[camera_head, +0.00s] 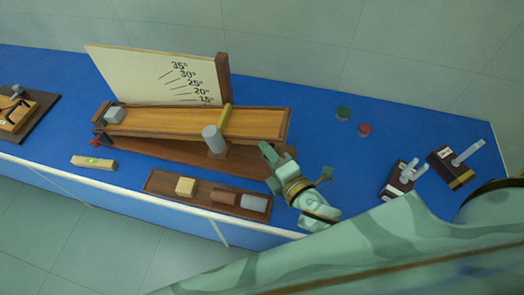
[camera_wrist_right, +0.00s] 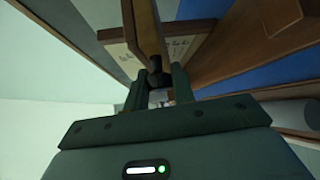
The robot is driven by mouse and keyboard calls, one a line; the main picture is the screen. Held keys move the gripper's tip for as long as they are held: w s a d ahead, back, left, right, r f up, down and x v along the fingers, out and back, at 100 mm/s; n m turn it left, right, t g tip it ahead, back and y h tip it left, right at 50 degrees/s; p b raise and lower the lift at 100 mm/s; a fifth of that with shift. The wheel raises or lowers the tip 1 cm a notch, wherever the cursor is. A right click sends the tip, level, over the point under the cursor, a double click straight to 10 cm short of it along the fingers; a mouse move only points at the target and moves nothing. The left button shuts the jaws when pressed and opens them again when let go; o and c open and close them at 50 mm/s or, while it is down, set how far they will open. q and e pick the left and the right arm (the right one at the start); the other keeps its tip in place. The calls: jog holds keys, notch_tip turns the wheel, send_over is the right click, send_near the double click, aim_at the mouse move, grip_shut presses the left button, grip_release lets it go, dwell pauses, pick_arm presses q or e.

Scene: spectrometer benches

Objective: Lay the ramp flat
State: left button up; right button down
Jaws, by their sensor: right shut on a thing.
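The wooden ramp (camera_head: 180,122) stands on the blue bench, its plank tilted above a dark wooden base (camera_head: 240,160), with a gap below its right end. A grey block (camera_head: 115,116) sits at its left end. The pale angle board (camera_head: 140,77) with degree marks stands behind. My right gripper (camera_head: 273,157) is at the ramp's right end. In the right wrist view, its fingers (camera_wrist_right: 160,88) are shut on a small dark knob (camera_wrist_right: 155,72) below wooden parts. What the knob joins is unclear. My left gripper is out of view.
A tray (camera_head: 157,186) with several blocks lies in front of the ramp. A grey cylinder (camera_head: 213,139) stands against the ramp's front. A level (camera_head: 94,162) lies front left. Green (camera_head: 343,113) and red (camera_head: 364,129) discs and two small devices (camera_head: 398,180) (camera_head: 452,168) are to the right.

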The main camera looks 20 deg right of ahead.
jog(key=shift+m+t+y, duration=0.3)
jog(key=shift+m+t, duration=0.4)
jog(key=f+b, duration=0.8)
jog(key=s+d+f+b, duration=0.1)
jog(key=f+b, duration=0.3)
jog(key=shift+d, duration=0.1)
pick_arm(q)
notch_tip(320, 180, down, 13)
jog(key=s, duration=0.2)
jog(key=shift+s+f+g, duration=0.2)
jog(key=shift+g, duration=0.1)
pick_arm(e)
jog(key=shift+w+r, duration=0.1)
jog(key=shift+r, duration=0.05)
jog(key=c, duration=1.2)
grip_release()
jog(key=s+d, duration=0.1)
jog(key=s, duration=0.4)
jog(key=s+d, duration=0.1)
jog(key=s, duration=0.4)
jog(key=s+d, duration=0.1)
jog(key=s, duration=0.5)
jog(key=shift+d+r, duration=0.1)
jog(key=shift+r, duration=0.05)
jog(key=shift+c, duration=0.3)
